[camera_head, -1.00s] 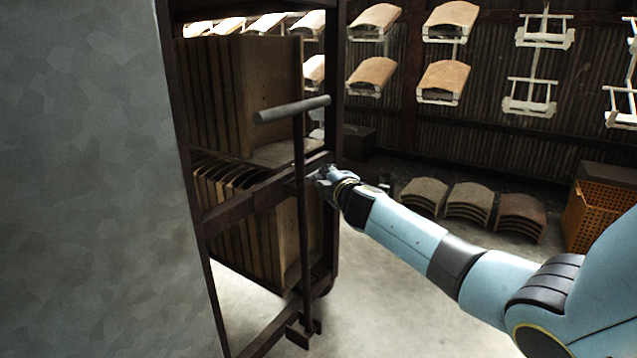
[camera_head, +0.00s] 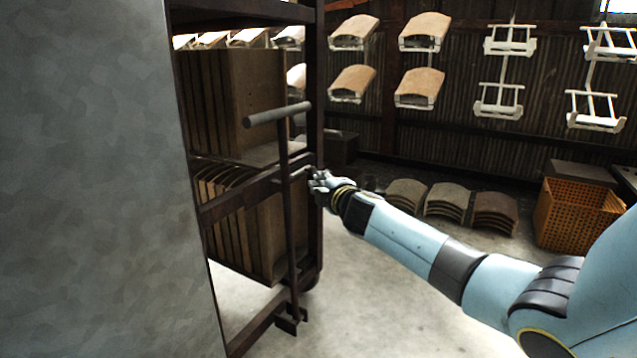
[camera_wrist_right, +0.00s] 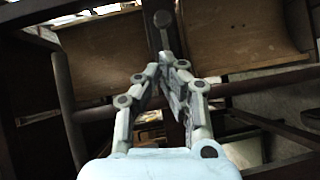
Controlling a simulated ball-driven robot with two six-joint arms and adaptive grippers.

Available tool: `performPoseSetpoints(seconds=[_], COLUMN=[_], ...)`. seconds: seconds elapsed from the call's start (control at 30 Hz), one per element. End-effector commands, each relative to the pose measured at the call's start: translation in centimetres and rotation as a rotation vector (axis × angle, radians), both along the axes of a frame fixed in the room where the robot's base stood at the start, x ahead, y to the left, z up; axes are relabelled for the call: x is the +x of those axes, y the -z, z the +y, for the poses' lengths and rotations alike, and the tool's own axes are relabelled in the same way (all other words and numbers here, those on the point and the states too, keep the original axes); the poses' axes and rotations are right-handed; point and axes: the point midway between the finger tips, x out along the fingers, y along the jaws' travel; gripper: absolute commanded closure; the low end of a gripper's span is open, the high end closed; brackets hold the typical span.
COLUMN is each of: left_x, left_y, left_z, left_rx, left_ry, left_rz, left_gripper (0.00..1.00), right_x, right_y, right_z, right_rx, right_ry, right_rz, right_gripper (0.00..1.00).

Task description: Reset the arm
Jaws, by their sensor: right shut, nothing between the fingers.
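My right arm (camera_head: 400,232) is light blue with dark joint bands and reaches in from the right in the head view. My right gripper (camera_head: 318,180) is beside the right post of a dark metal rack, near its handle rod. Contact with the rack cannot be told. In the right wrist view the gripper's fingers (camera_wrist_right: 163,68) come together and are shut and empty, with rack bars and brown panels beyond them. My left gripper is not in view.
The rack (camera_head: 312,110) holds upright brown panels (camera_head: 262,95) and has a grey-ended handle (camera_head: 277,114). A grey wall (camera_head: 85,180) fills the left. Stacked curved tiles (camera_head: 446,200) and an orange crate (camera_head: 572,215) stand behind. White hangers (camera_head: 510,40) hang at the back. The floor at centre is clear.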

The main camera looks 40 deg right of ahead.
Motion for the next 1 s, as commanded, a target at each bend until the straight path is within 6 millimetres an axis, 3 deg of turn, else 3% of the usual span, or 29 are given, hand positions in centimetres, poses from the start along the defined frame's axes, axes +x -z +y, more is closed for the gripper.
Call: performPoseSetpoints(seconds=[0.73,0.87,0.97,1.0], left_x=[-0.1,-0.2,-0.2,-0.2], left_y=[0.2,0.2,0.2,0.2], left_z=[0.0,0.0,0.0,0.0], left_rx=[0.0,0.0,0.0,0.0], left_ry=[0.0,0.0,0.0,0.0], left_rz=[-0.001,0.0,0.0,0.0], left_gripper=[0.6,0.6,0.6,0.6], right_x=[-0.4,-2.9,-7.1,-9.3], right_y=[0.5,4.5,10.0,12.5], right_z=[0.0,0.4,1.6,2.2], right_rx=[0.0,0.01,0.047,0.077], right_ry=[-0.002,-0.003,-0.005,0.004], right_rz=[0.008,0.072,0.16,0.201], right_gripper=[1.0,1.0,1.0,1.0])
